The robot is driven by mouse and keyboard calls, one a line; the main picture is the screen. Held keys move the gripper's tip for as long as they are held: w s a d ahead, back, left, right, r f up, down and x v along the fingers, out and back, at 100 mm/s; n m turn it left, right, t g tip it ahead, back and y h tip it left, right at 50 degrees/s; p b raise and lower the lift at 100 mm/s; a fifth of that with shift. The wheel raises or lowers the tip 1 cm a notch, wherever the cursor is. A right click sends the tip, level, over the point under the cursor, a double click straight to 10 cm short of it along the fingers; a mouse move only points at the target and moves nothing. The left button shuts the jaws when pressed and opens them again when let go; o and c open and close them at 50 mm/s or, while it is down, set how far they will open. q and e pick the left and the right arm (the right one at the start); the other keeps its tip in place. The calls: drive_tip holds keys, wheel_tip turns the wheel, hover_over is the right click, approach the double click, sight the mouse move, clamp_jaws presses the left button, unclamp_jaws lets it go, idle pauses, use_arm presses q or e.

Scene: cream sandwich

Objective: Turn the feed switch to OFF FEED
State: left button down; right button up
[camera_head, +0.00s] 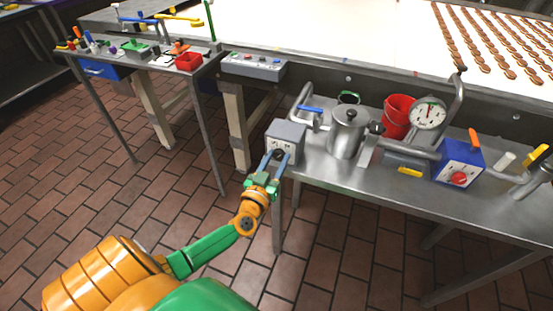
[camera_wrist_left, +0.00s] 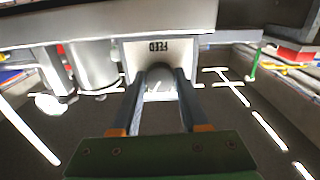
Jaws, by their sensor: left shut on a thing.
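The feed switch is a grey box (camera_head: 287,130) at the left front corner of the steel table, with a pale front plate. In the left wrist view its plate (camera_wrist_left: 190,52) carries the word FEED, seen upside down. My left gripper (camera_head: 278,158) reaches up to the box front, its blue fingers shut on the round dark knob. In the left wrist view the knob (camera_wrist_left: 159,76) sits between the fingertips, with a pale mark on it. The fingers partly hide the knob and the lower plate, so I cannot tell which position it points to. My right gripper is out of view.
A metal pot (camera_head: 347,132), a red bucket (camera_head: 397,116), a dial gauge (camera_head: 429,114) and a blue box with a red knob (camera_head: 460,163) stand right of the switch. A button panel (camera_head: 254,66) is behind it. Open tiled floor lies in front and left.

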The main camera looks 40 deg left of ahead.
use_arm(q)
drive_tip(key=n, duration=0.6)
drive_tip(key=shift+f+n, duration=0.1)
drive_tip(key=shift+n, duration=0.2)
drive_tip(key=n, duration=0.6)
drive_tip(key=shift+n, duration=0.3)
drive_tip(key=shift+c, duration=2.1)
unclamp_jaws()
drive_tip(key=v, duration=0.7)
